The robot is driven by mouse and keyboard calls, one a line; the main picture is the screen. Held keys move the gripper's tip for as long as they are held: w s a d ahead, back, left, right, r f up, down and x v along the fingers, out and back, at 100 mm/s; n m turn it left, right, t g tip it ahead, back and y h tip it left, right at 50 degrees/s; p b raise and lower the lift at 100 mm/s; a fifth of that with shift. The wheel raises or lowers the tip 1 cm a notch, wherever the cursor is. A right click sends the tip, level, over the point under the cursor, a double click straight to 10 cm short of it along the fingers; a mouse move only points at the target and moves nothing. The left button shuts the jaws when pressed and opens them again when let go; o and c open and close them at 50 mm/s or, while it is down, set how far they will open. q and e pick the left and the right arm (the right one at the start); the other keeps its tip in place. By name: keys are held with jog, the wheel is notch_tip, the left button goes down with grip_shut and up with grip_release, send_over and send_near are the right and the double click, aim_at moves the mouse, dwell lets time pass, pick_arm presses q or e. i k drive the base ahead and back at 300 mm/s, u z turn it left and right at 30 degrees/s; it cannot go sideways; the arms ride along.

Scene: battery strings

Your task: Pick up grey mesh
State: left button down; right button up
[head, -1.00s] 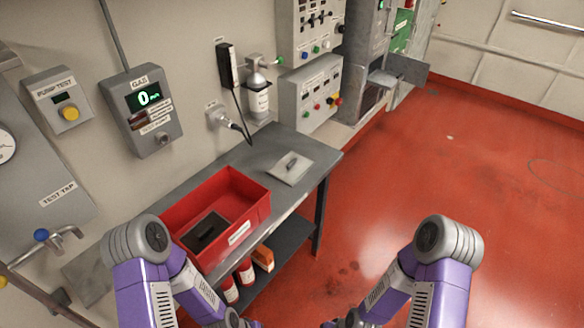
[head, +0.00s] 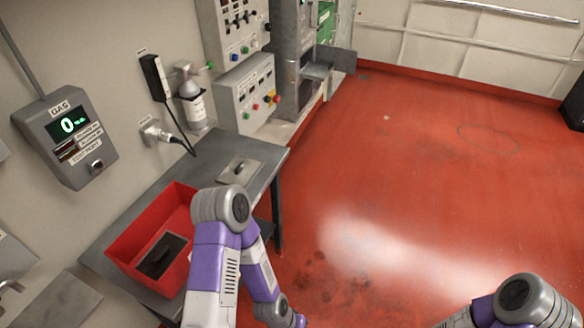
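I cannot tell for sure which thing is the grey mesh. A flat light grey plate with a small raised handle (head: 240,170) lies on the far end of the grey workbench (head: 262,150). A dark grey panel with a black handle (head: 163,256) lies inside the red bin (head: 124,250) on the same bench. My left arm passes in front of the right side of the bin and runs down to the bottom edge. My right arm shows only at the bottom right corner. Both grippers are out of view, so what they hold is hidden.
A gas meter box (head: 68,135), a plug socket (head: 155,132) and a grey bottle (head: 192,100) are on the wall behind the bench. Control boxes (head: 245,92) stand beyond it. The red floor (head: 400,170) to the right is largely clear.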

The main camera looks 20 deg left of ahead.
aim_at(242, 170)
jog(key=z, duration=0.15)
jog(key=i, duration=3.2)
jog(key=u, duration=3.15)
